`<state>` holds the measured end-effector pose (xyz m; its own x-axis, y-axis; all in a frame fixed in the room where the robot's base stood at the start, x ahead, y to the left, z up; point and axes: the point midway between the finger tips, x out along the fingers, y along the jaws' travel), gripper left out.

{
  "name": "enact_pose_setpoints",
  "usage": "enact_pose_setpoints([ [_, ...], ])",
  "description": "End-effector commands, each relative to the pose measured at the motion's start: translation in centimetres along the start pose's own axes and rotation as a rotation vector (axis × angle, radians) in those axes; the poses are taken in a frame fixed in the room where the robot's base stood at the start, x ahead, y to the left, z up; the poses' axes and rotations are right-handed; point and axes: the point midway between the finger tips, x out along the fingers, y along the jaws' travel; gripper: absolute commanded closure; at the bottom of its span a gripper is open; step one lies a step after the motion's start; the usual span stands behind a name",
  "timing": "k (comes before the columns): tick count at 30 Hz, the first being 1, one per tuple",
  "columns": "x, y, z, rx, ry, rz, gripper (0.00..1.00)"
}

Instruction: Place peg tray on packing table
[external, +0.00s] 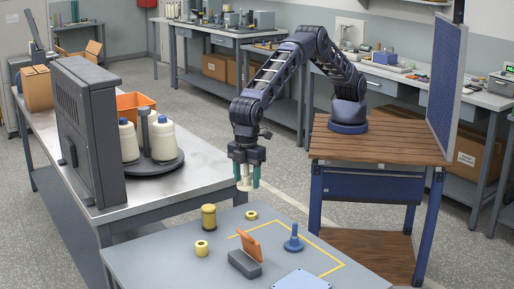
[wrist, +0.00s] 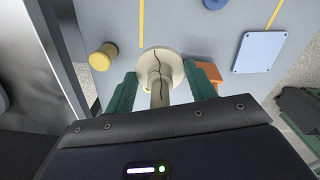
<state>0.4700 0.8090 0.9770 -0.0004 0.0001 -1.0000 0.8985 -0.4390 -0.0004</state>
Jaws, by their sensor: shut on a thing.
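My gripper (external: 246,172) is shut on the stem of a cream piece (external: 244,184), a round disc with a central peg that may be the peg tray. In the wrist view the green fingers of my gripper (wrist: 162,95) stand on both sides of the stem, and the cream disc (wrist: 172,61) lies beyond them. A dark thin line runs over the disc and stem. The piece is held above the back edge of the grey table (external: 165,255), likely the packing table, which has a yellow marked outline (external: 322,246).
On the grey table are a dark yellow cylinder (external: 208,217), yellow spools (external: 202,248), an orange card in a dark block (external: 244,263), a blue peg (external: 293,240) and a light blue plate (external: 300,280). A metal bench with a dark panel (external: 90,130) and cream bobbins stands left.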

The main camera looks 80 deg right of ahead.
Motion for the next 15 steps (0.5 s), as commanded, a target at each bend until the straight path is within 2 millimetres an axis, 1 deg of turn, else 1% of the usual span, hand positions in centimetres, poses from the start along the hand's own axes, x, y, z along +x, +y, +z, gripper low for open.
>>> enact_pose_setpoints([
  [2,-0.1,0.3,0.0,0.001,0.000,0.000,0.67],
  [4,-0.3,1.1,0.2,0.003,0.001,0.000,0.67],
  [5,-0.5,1.7,0.2,0.005,0.001,0.000,0.67],
  [7,-0.9,3.5,0.6,0.010,0.001,-0.001,0.67],
  [8,-1.2,4.5,0.8,0.011,0.001,-0.001,0.67],
  [11,-2.3,8.3,1.8,0.018,0.001,-0.002,0.67],
  [12,-2.6,10.0,2.4,0.021,0.000,-0.003,0.67],
  [14,-3.3,12.4,3.2,0.024,0.001,-0.004,0.67],
  [15,-3.7,14.0,3.8,0.027,0.002,-0.004,0.67],
])
